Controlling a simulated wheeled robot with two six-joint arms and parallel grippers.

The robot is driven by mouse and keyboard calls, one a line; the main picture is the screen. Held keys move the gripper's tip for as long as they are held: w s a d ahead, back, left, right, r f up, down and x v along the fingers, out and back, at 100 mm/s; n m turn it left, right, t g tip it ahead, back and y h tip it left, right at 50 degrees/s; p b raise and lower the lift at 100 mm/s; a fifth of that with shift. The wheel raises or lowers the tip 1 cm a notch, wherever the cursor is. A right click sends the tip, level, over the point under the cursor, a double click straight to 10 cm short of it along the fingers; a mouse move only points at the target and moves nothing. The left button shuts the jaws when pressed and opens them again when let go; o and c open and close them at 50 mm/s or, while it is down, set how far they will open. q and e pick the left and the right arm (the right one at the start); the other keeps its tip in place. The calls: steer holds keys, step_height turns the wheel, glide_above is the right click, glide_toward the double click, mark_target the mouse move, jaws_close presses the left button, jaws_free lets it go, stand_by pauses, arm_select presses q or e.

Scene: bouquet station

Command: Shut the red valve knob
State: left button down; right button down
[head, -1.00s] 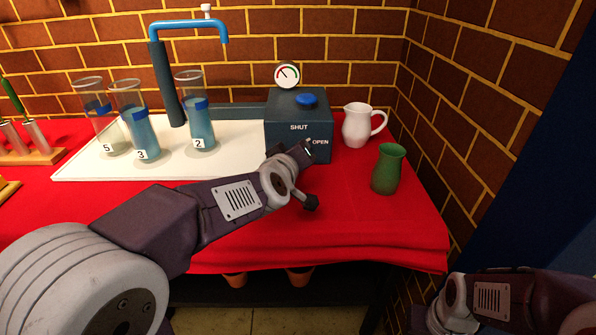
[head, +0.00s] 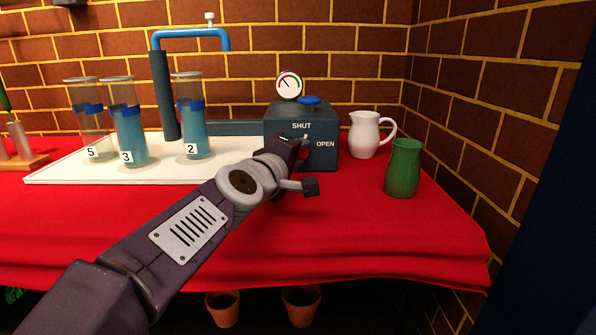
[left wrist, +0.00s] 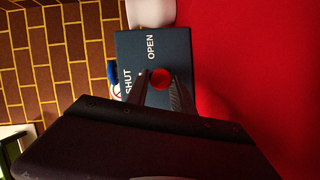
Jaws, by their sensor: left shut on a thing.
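The red valve knob (left wrist: 160,78) is on the front of the dark blue-grey valve box (head: 318,158), which is marked SHUT above and OPEN at the right. My left gripper (left wrist: 161,90) is at the box front, its two fingers on either side of the knob and shut on it. In the head view the left gripper (head: 302,142) covers the knob. The knob's turned position is hard to read; a small pale mark shows near the word SHUT in the wrist view. My right gripper is out of view.
A blue button (head: 309,100) and a round gauge (head: 290,86) top the box. A white jug (head: 365,138) and a green vase (head: 403,170) stand at its right. Numbered glass cylinders (head: 128,135) stand on a white tray (head: 60,172) at left. The red cloth in front is clear.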

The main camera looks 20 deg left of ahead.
arm_select(q)
steer(key=n+b, duration=0.1)
steer(key=b, duration=0.1)
steer(key=shift+f+n+t+b, duration=0.3)
steer(key=shift+f, duration=0.1)
steer(key=shift+r+n+t+b, duration=0.2)
steer(key=shift+n+t+b, duration=0.1)
steer(key=shift+n+b, duration=0.4)
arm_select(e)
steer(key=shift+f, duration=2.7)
arm_select(q)
steer(key=c, duration=1.1)
jaws_free()
